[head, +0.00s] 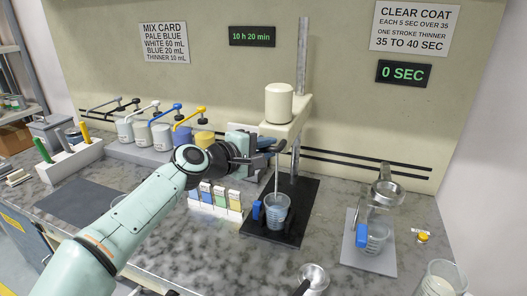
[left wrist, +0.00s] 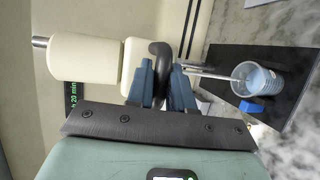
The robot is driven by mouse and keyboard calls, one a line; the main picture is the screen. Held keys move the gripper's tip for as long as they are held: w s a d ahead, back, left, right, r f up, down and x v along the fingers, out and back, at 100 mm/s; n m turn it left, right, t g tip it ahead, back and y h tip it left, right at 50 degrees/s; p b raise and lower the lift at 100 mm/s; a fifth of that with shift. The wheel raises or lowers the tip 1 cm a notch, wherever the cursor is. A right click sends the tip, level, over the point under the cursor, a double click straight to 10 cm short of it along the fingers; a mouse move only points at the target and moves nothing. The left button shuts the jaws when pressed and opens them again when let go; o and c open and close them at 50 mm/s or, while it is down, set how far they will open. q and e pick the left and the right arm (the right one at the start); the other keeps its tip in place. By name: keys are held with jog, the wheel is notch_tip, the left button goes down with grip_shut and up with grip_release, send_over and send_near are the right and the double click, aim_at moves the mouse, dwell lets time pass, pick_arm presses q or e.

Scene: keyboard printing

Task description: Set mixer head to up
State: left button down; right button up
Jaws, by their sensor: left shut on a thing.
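The mixer head is a cream motor housing (head: 280,103) on a cream arm along a grey upright column (head: 303,60); it also shows in the left wrist view (left wrist: 82,60). Its thin stirrer shaft (head: 276,180) reaches down into a clear cup (head: 278,208) of pale blue liquid, which also shows in the left wrist view (left wrist: 257,78). My left gripper (head: 268,147) is beside the mixer arm, shut on a dark curved handle (left wrist: 160,52). The fingers partly hide the handle. My right gripper is not in view.
The cup with a blue clip stands on a black base (head: 262,232). Paint cans with levers (head: 160,137) stand behind my left arm. Colour cards (head: 221,198) stand in front. A metal cup stand (head: 372,260) is at right.

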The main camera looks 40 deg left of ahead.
aim_at(265, 127)
pick_arm(q)
notch_tip(265, 127, up, 6)
jog(key=p, duration=0.3)
jog(key=shift+f+p, duration=0.25)
jog(key=shift+p, duration=0.05)
jog(key=shift+r+p, duration=0.6)
jog(key=shift+r, duration=0.2)
jog(key=c, duration=1.1)
grip_release()
jog(key=shift+s, duration=0.1)
jog(key=shift+s+a, duration=0.1)
jog(key=shift+s, duration=0.1)
jog(key=b+v, duration=0.1)
jog(key=v, duration=1.2)
